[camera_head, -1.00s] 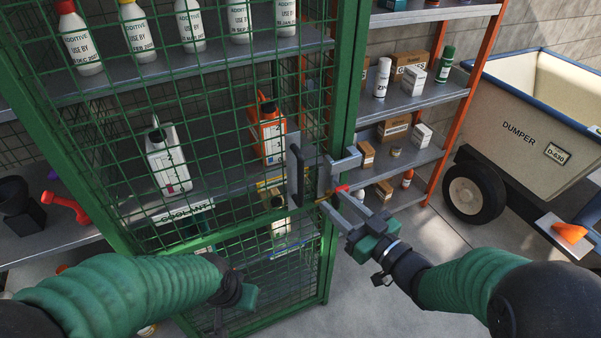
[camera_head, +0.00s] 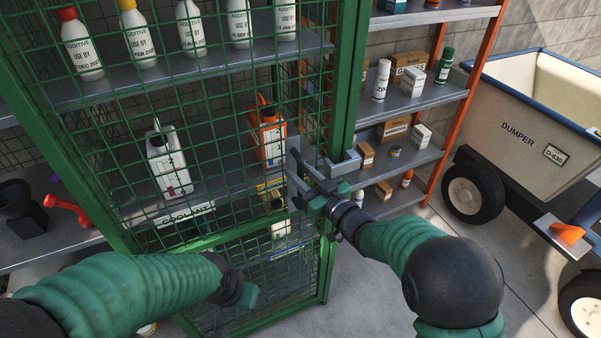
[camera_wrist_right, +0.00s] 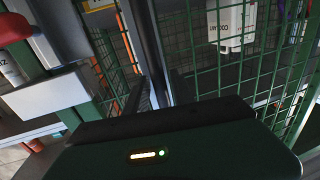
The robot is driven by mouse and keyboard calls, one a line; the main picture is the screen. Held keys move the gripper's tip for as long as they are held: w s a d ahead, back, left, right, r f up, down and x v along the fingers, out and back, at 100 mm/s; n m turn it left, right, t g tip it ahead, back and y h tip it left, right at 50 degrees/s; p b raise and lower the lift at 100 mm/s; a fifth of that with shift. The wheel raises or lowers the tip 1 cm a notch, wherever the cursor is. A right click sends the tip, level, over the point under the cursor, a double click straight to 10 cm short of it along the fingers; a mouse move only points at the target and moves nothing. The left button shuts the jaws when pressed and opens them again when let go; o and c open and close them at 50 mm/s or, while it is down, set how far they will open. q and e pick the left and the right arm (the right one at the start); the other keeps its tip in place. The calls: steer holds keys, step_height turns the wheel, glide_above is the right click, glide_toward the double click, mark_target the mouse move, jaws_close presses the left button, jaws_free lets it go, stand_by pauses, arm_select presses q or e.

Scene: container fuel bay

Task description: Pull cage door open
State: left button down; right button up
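The green mesh cage door (camera_head: 215,110) stands in front of shelves of bottles; I see no clear gap at its edge. A grey plate (camera_head: 293,160), seemingly its handle, sits near the right green post (camera_head: 347,80). My right gripper (camera_head: 304,178) is at this plate, its grey fingers pointing left; whether they grip it is not clear. The right wrist view shows a red knob (camera_wrist_right: 14,28) and a pale block (camera_wrist_right: 45,92) left of the dark gripper body, with the mesh (camera_wrist_right: 200,70) beyond. My left gripper (camera_head: 240,290) hangs low before the cage, its fingers unclear.
Right of the cage, an open shelf with an orange post (camera_head: 462,90) holds boxes and cans. A dumper (camera_head: 520,130) stands further right. Grey floor (camera_head: 500,250) is clear between them. A red dumbbell (camera_head: 68,209) lies on a shelf at left.

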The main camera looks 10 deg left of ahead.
jaws_close()
stand_by(1.2)
